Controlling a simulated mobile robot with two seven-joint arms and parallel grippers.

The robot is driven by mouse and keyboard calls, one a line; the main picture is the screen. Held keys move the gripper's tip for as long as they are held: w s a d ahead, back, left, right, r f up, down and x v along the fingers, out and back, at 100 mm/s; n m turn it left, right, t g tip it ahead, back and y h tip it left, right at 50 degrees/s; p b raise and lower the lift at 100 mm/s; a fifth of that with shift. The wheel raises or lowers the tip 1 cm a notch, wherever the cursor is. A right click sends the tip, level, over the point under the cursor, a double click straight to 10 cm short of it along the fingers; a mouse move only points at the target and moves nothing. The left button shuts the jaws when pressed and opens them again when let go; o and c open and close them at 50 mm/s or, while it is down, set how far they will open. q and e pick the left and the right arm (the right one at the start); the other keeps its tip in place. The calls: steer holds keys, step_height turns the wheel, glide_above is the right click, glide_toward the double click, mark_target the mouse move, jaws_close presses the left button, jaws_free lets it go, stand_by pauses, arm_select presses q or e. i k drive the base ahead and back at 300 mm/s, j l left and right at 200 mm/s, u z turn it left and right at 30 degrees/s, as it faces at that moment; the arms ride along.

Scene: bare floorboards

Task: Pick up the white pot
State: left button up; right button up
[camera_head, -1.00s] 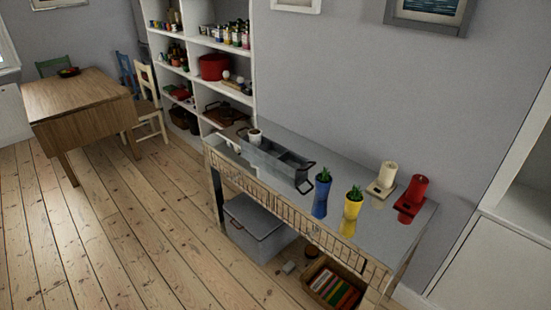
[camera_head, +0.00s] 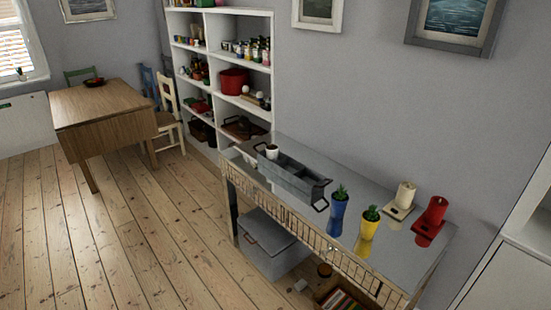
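A small white pot (camera_head: 272,151) with a dark top sits at the left end of a grey metal divided tray (camera_head: 290,180). It looks upright; whether it stands inside a compartment or on the rim I cannot tell. The tray rests on a grey-topped side table (camera_head: 372,187) against the wall. A blue pot (camera_head: 338,211) and a yellow pot (camera_head: 369,226), each with a green plant, stand to the right of the tray. Neither of my grippers shows in the head view.
A grey storage box (camera_head: 270,240) sits under the table. White shelves (camera_head: 213,60) stand behind left; a wooden dining table (camera_head: 95,105) is farther left. The floorboards (camera_head: 120,240) in front are clear.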

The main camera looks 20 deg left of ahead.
mark_target(272, 150)
steer(key=i+j+z, duration=0.1)
steer(key=i+j, duration=0.2)
steer(key=i+j+z, duration=0.15)
steer(key=j, duration=0.35)
steer(key=i+j+z, duration=0.1)
steer(key=i+j, duration=0.3)
steer(key=i+j+z, duration=0.15)
steer(key=j, duration=0.4)
steer(key=i+j+z, duration=0.1)
steer(key=i+j, duration=0.2)
steer(key=j, duration=0.15)
steer(key=i+j+z, duration=0.15)
steer(key=j, duration=0.4)
steer(key=i+j+z, duration=0.1)
steer(key=j, duration=0.4)
steer(key=i+j+z, duration=0.15)
steer(key=j, duration=0.4)
steer(key=i, duration=0.1)
